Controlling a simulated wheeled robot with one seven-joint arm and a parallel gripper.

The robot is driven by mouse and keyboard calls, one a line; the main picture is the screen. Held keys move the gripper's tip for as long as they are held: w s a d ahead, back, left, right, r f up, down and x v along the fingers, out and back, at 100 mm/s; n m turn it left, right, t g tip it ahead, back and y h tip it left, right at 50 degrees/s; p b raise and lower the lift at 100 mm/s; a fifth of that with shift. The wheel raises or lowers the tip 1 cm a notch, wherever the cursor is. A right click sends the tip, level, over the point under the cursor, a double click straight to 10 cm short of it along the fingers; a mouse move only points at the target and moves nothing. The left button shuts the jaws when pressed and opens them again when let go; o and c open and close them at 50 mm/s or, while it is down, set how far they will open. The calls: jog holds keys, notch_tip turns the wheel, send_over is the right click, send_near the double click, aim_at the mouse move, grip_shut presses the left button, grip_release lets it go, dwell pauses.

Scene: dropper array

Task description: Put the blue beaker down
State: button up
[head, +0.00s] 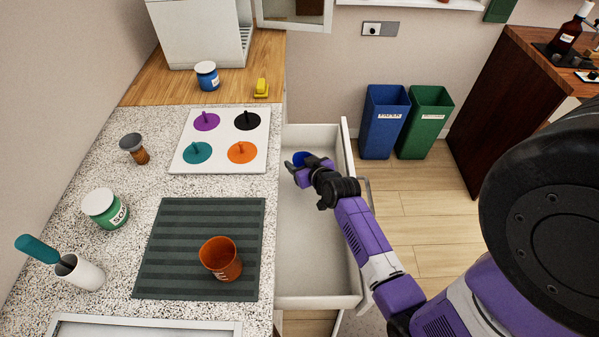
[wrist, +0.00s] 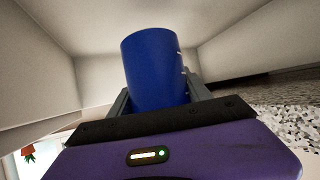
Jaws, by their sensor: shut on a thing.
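The blue beaker (wrist: 155,70) is held between the two fingers of my gripper (wrist: 160,98), which is shut on it. White tick marks show on the beaker's right side in the wrist view. In the head view only a small part of the blue beaker (head: 301,157) shows beyond my gripper (head: 297,164). My gripper reaches into the open white drawer (head: 317,270), near its far end. I cannot tell whether the beaker touches the drawer's bottom.
An orange beaker (head: 221,258) stands on the dark ribbed mat (head: 160,240) on the counter. A white board with several coloured knobbed discs (head: 241,152) lies beside the drawer. The drawer's front part is empty. Blue (head: 384,122) and green (head: 428,124) bins stand beyond it.

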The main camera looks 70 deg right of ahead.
jog(key=shift+f+b, duration=0.3)
jog(key=shift+f, duration=2.3)
jog(key=shift+f, duration=0.1)
jog(key=o, duration=1.6)
jog(key=shift+c, duration=0.2)
